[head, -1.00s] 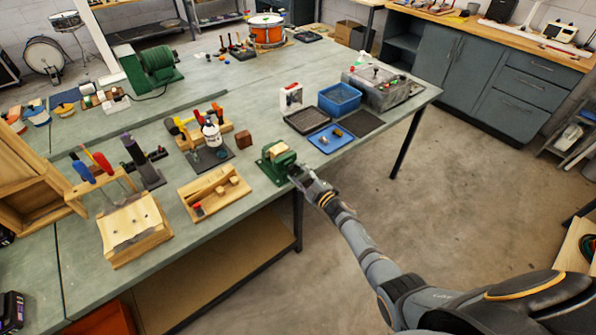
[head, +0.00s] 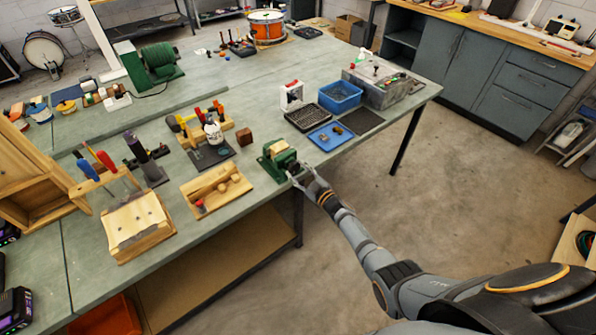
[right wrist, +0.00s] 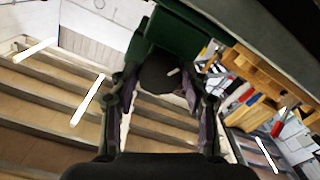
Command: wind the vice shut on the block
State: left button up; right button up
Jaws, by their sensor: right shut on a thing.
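The green vice (head: 279,160) stands at the front edge of the bench, with its screw end facing my right arm. In the right wrist view its green body (right wrist: 172,35) fills the top centre. My right gripper (head: 299,176) is at the vice's front end, past the bench edge. In the right wrist view its fingers (right wrist: 160,100) lie on either side of the dark round handle end (right wrist: 160,74), shut on it. A dark brown block (head: 244,138) sits on the bench behind and left of the vice. My left gripper is out of view.
A wooden tray (head: 216,190) lies left of the vice. A blue tray (head: 331,136), a black tray (head: 307,118) and a blue bin (head: 340,97) stand to its right. The floor (head: 430,190) beyond the bench edge is clear.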

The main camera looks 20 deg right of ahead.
jog(key=shift+s+f, duration=0.2)
jog(key=shift+f, duration=0.15)
jog(key=o, duration=1.2)
jog(key=shift+d+r, duration=0.1)
jog(key=shift+r, duration=0.05)
jog(key=shift+c, duration=0.2)
jog(key=shift+r, duration=0.1)
jog(key=v, duration=1.2)
